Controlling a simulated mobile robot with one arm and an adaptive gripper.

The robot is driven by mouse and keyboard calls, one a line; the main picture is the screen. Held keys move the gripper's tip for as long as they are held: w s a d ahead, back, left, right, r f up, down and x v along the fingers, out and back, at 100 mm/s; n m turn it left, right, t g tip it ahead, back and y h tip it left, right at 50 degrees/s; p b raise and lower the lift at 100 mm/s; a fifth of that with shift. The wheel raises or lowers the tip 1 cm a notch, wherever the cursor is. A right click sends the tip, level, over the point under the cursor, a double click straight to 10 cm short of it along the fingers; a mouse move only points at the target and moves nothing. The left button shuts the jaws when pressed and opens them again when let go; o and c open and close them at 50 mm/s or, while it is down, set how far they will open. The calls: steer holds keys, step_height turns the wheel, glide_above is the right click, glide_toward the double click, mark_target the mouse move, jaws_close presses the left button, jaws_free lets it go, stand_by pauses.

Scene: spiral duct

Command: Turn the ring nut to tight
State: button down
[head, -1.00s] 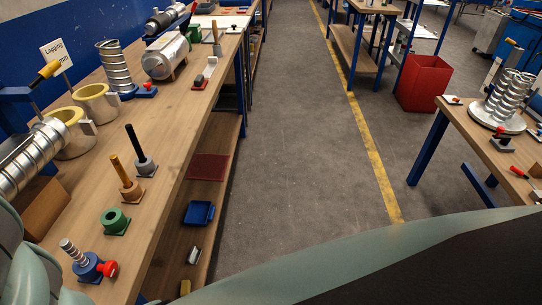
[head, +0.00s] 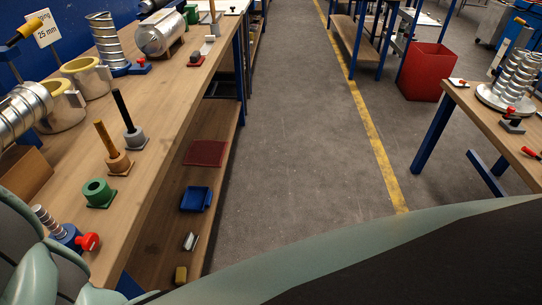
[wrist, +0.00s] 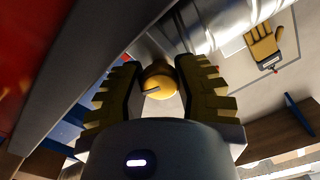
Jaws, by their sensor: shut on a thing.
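In the wrist view my gripper (wrist: 160,72) has its two ridged yellow-and-black fingers on either side of a yellow round part (wrist: 161,84). It is shut on this part, which has a small dark bar or slot on its near side. I cannot tell whether this part is the ring nut or belongs to it, as the fingers and the gripper body hide much of it. My gripper does not show in the head view. No mark for tight can be made out.
A shiny metal duct (wrist: 207,25) and a yellow glove picture (wrist: 264,45) lie beyond the fingers. In the head view the left bench holds a green ring (head: 98,192), a red knob (head: 88,241) and cream collars (head: 88,76). The aisle floor (head: 300,130) is clear.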

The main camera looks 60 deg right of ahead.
steer(key=shift+w+d+r+m+b, duration=0.15)
steer(key=shift+m+b, duration=0.2)
steer(key=shift+m, duration=0.25)
steer(key=c, duration=0.6)
jaws_free()
